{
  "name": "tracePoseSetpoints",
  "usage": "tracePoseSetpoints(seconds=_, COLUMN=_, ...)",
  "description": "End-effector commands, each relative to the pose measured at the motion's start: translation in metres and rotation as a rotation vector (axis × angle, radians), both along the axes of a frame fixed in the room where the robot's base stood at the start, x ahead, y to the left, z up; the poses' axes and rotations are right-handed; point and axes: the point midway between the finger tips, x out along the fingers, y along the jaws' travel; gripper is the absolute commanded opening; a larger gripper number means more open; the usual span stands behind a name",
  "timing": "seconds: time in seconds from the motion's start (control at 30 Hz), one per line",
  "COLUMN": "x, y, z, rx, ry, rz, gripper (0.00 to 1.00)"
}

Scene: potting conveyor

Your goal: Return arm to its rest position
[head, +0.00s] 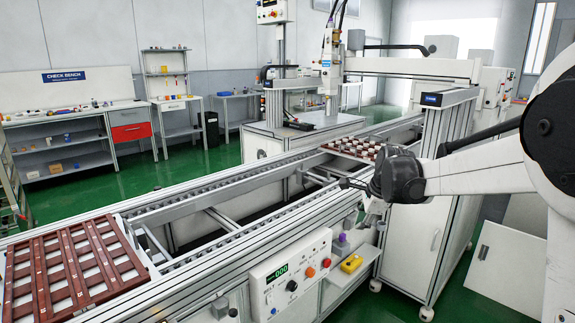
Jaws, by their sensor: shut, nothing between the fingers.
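My arm (470,176) reaches in from the right edge, with its dark wrist (398,178) over the front side of the conveyor. My gripper (371,212) hangs below the wrist, small in the head view and pointing down. It is shut and holds nothing. It is in front of the conveyor's near rail, above the side shelf; the exact gap to things below cannot be told.
The conveyor (240,236) runs diagonally, with a brown slotted tray (72,268) at the near left and a tray of small parts (352,148) farther back. A white cabinet (414,235) stands close by.

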Motion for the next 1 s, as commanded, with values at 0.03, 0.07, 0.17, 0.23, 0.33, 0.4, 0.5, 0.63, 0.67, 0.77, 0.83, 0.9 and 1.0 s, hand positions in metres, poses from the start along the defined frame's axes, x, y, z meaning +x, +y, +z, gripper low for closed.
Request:
tracePoseSetpoints(seconds=0.03, x=-0.016, y=0.002, z=0.015, rx=-0.025, ry=-0.015, rz=0.045, gripper=0.0)
tracePoseSetpoints(seconds=0.07, x=-0.023, y=0.003, z=0.022, rx=-0.042, ry=-0.025, rz=0.074, gripper=0.0)
tracePoseSetpoints(seconds=0.17, x=-0.05, y=0.005, z=0.042, rx=-0.096, ry=-0.056, rz=0.169, gripper=0.0)
tracePoseSetpoints(seconds=0.23, x=-0.069, y=0.007, z=0.055, rx=-0.136, ry=-0.076, rz=0.236, gripper=0.0)
tracePoseSetpoints(seconds=0.33, x=-0.097, y=0.009, z=0.071, rx=-0.192, ry=-0.105, rz=0.33, gripper=0.0)
tracePoseSetpoints(seconds=0.4, x=-0.117, y=0.011, z=0.081, rx=-0.233, ry=-0.124, rz=0.398, gripper=0.0)
tracePoseSetpoints(seconds=0.5, x=-0.144, y=0.012, z=0.094, rx=-0.293, ry=-0.151, rz=0.494, gripper=0.0)
tracePoseSetpoints(seconds=0.63, x=-0.181, y=0.014, z=0.105, rx=-0.37, ry=-0.183, rz=0.616, gripper=0.0)
tracePoseSetpoints(seconds=0.67, x=-0.19, y=0.015, z=0.108, rx=-0.388, ry=-0.19, rz=0.645, gripper=0.0)
tracePoseSetpoints(seconds=0.77, x=-0.218, y=0.015, z=0.113, rx=-0.451, ry=-0.211, rz=0.74, gripper=0.0)
tracePoseSetpoints(seconds=0.83, x=-0.237, y=0.016, z=0.116, rx=-0.495, ry=-0.226, rz=0.807, gripper=0.0)
tracePoseSetpoints(seconds=0.9, x=-0.256, y=0.016, z=0.117, rx=-0.539, ry=-0.24, rz=0.873, gripper=0.0)
tracePoseSetpoints(seconds=1.0, x=-0.283, y=0.017, z=0.117, rx=-0.605, ry=-0.257, rz=0.968, gripper=0.0)
